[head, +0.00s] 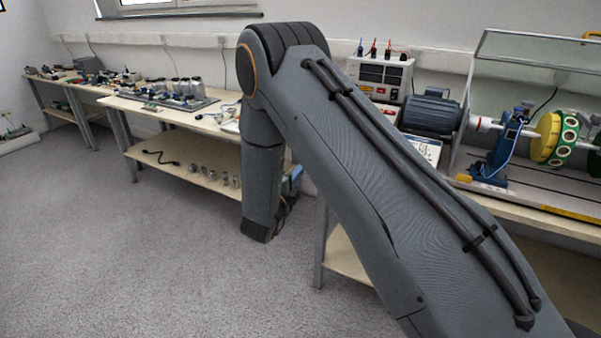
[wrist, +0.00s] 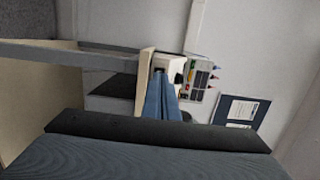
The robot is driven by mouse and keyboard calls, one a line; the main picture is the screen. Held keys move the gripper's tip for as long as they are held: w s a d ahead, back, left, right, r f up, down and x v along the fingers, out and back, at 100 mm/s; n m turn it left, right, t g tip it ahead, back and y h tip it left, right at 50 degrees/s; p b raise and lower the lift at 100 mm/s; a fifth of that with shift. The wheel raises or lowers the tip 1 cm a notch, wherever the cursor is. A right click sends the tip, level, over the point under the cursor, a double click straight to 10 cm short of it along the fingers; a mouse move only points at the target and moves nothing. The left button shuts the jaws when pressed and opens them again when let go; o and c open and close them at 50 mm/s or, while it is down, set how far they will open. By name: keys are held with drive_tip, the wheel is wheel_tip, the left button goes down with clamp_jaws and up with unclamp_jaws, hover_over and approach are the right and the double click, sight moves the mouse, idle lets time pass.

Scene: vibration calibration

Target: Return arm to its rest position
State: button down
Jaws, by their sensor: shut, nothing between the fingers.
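My arm (head: 365,170) fills the middle and right of the head view. Its upper link slopes from the lower right up to a joint, and its forearm (head: 262,185) hangs down in front of the benches. Most of my gripper is hidden behind the forearm in the head view; a small blue part shows beside it. In the wrist view, narrow blue fingers of my gripper (wrist: 164,85) show at the middle, close together and with nothing visible between them. A dark edge and a blue-grey surface of my own body fill the bottom of that view.
The right bench holds a power supply box (head: 383,77), a motor (head: 432,112), a blue stand (head: 498,150) and a yellow-green disc (head: 556,138) under a clear cover. Left benches (head: 150,112) carry jars and small parts. Grey floor (head: 110,240) at left is clear.

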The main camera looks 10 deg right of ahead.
drive_tip(key=s+d+r+n+g+y, duration=0.2)
drive_tip(key=s+n+g, duration=0.3)
drive_tip(key=s, duration=0.8)
drive_tip(key=s+d+r+n+g+y, duration=0.2)
drive_tip(key=s+d+n+g+y, duration=0.2)
drive_tip(key=s+n, duration=0.7)
drive_tip(key=s+d+r+n+g+y, duration=0.2)
drive_tip(key=s+n+g, duration=0.4)
drive_tip(key=s, duration=0.9)
drive_tip(key=shift+s+d+n+g+y, duration=0.25)
drive_tip(key=shift+d+n+g+y, duration=0.2)
drive_tip(key=shift+n, duration=0.45)
drive_tip(key=shift+d, duration=0.1)
